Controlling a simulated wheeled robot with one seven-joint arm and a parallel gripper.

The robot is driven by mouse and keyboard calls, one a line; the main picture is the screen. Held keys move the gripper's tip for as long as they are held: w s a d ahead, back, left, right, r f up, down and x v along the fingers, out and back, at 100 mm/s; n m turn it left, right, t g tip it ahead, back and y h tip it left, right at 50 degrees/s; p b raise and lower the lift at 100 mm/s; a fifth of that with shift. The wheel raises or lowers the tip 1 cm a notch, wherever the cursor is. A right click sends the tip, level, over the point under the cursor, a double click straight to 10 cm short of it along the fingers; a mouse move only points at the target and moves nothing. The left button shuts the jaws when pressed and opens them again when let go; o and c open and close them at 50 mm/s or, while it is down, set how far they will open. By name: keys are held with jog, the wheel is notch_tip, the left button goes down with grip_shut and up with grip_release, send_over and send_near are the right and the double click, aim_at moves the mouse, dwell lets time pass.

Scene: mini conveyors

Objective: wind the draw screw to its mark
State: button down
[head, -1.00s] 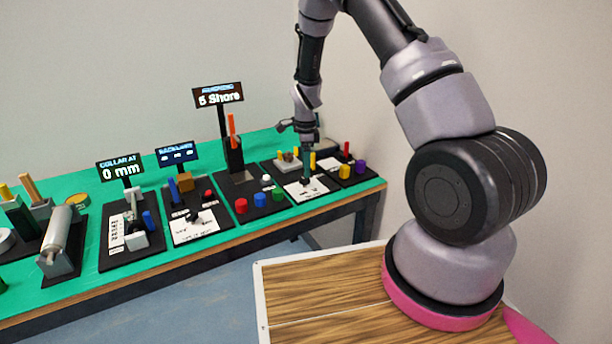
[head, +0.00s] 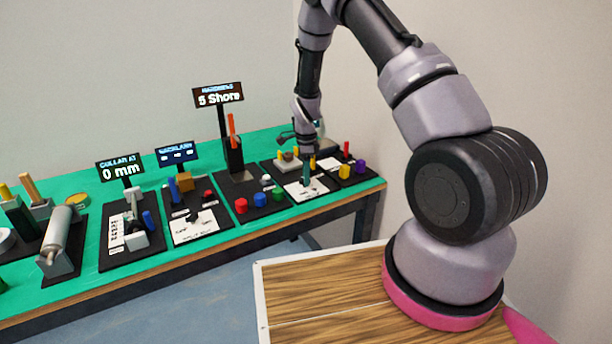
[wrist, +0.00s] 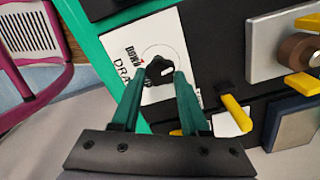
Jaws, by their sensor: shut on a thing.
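The draw screw's black lobed knob (wrist: 160,69) stands on a white card printed "DRAW" (wrist: 128,60) in the wrist view. In the head view my gripper (head: 306,178) points down at the same card (head: 296,190) near the table's right end. The knob is too small and covered there to make out. Its pointer, if any, cannot be told.
Yellow handles (wrist: 235,112) and a metal block with a brown cylinder (wrist: 300,50) stand close right of my fingers. In the head view, red, blue and green knobs (head: 259,199) lie left of the card. A purple knob (head: 361,166) is to the right.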

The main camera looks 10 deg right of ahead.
jog(key=n, duration=0.6)
jog(key=shift+w, duration=0.15)
jog(key=n, duration=0.7)
jog(key=shift+w+a+n, duration=0.1)
jog(key=shift+w+n, duration=0.05)
jog(key=shift+n, duration=0.25)
jog(key=n, duration=0.7)
jog(key=shift+a, duration=0.15)
jog(key=n, duration=0.6)
jog(key=shift+a+n, duration=0.1)
jog(key=shift+n, duration=0.2)
